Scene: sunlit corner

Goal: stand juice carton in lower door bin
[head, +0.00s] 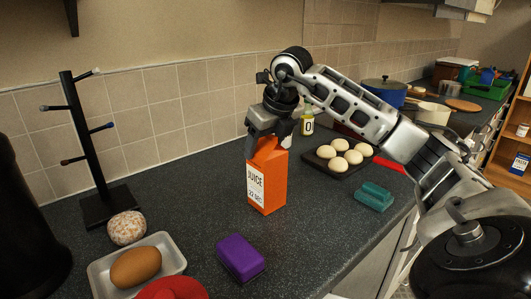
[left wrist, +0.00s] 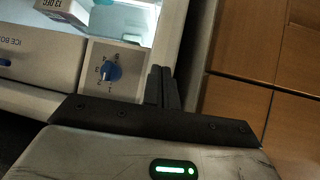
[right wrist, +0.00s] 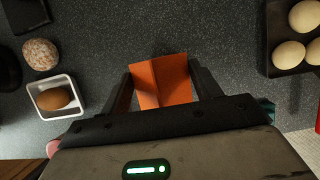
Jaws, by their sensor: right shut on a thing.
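The orange juice carton (head: 268,185) stands upright on the dark counter (head: 180,195) in the head view. My right gripper (head: 269,143) comes down from above and is shut on its top. In the right wrist view the carton's ridged orange top (right wrist: 162,82) sits between the two fingers. My left gripper (left wrist: 164,88) shows only in the left wrist view, with its fingers together and nothing between them. Behind it is an open fridge interior with an ice box panel (left wrist: 35,55) and a blue dial (left wrist: 111,71). I cannot make out the lower door bin.
A white dated box (left wrist: 65,12) is in the fridge.

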